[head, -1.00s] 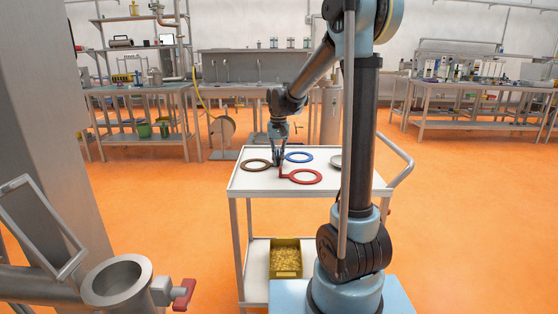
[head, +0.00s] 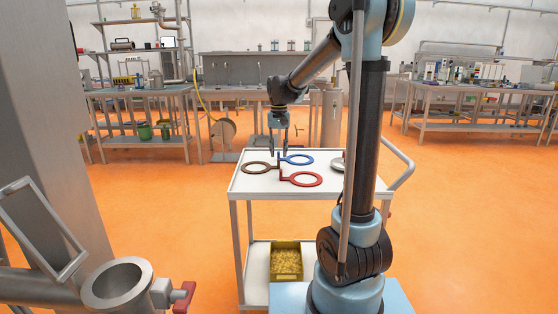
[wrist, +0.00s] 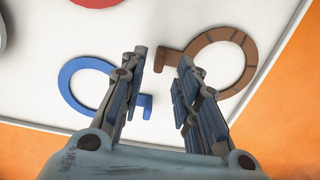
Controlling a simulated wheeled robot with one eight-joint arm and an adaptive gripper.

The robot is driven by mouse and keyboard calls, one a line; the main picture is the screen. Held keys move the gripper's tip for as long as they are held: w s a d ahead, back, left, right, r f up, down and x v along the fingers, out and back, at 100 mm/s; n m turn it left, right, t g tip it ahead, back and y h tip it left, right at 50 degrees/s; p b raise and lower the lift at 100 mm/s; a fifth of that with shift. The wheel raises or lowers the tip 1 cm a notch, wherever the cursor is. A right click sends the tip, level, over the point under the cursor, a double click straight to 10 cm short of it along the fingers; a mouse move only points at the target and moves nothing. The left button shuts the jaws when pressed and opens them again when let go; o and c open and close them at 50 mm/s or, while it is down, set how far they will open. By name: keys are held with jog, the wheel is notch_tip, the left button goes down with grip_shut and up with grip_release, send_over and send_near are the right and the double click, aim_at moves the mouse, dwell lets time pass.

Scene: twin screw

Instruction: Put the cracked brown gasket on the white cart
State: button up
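The brown gasket (head: 256,168) lies flat at the left of the white cart's top (head: 262,188). It is a ring with a tab, and in the wrist view the brown gasket (wrist: 236,50) shows dark crack lines across it. My gripper (head: 279,150) is above the cart top, apart from the gaskets, with its fingers pointing down. In the wrist view my gripper (wrist: 168,62) has its fingers spread with nothing between them. The brown gasket's tab is just beside the right finger in that view.
A blue gasket (head: 299,158) and a red gasket (head: 303,179) lie on the cart top. A yellow bin (head: 286,261) stands on the lower shelf. A metal pipe opening (head: 117,284) with a red-handled valve is at front left.

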notch_tip(320, 180, up, 6)
jog(key=s+d, duration=0.5)
jog(key=s, duration=0.3)
jog(key=s+d+f, duration=0.3)
jog(key=s+f, duration=0.3)
jog(key=s, duration=0.2)
jog(key=s+d+f+t, duration=0.1)
jog(key=s+d+f, duration=0.3)
jog(key=s, duration=0.5)
jog(key=s+d+f+t, duration=0.1)
jog(key=s+d+f, duration=0.2)
jog(key=s+f, duration=0.5)
jog(key=shift+s+d+f+n, duration=0.2)
jog(key=shift+s+d+n, duration=0.1)
